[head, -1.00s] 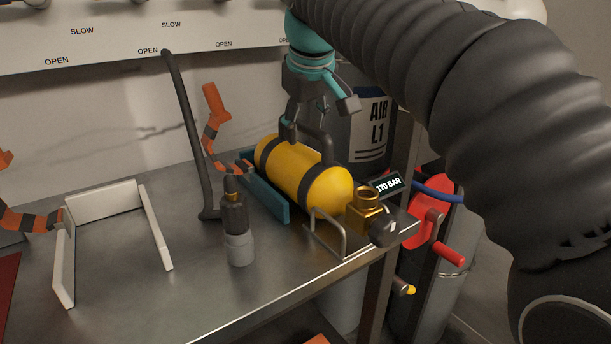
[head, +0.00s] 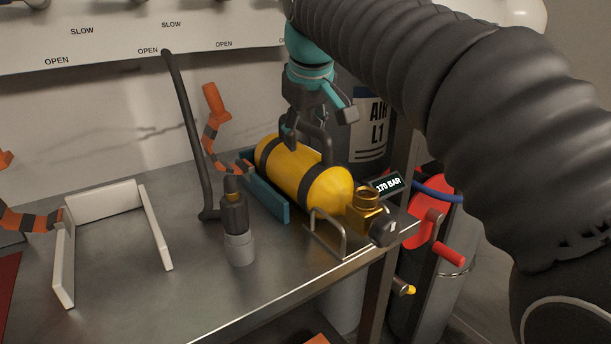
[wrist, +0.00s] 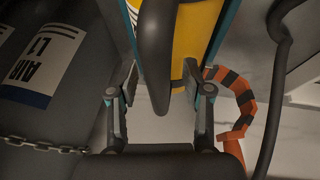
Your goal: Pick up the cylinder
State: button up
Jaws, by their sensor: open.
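The yellow cylinder (head: 318,182) with dark bands lies on its side at the bench's right edge, its brass valve (head: 366,206) toward the front right. A dark carry handle (head: 322,145) arches over its top. My gripper (head: 289,140) is open at the cylinder's far end, close beside the handle. In the wrist view, the yellow body (wrist: 197,25) and the dark handle (wrist: 157,50) show between the open fingers (wrist: 158,97). Whether a finger touches the cylinder or handle I cannot tell.
A teal cradle rail (head: 265,197) runs along the cylinder's left side. A dark fitting with a grey base (head: 238,245) stands left of it. A white frame (head: 105,200) and orange-black hoses (head: 212,110) lie farther left. An air bottle (head: 372,130) stands behind.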

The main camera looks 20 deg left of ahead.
grip_shut()
jog(key=shift+r, duration=0.2)
jog(key=shift+r, duration=0.1)
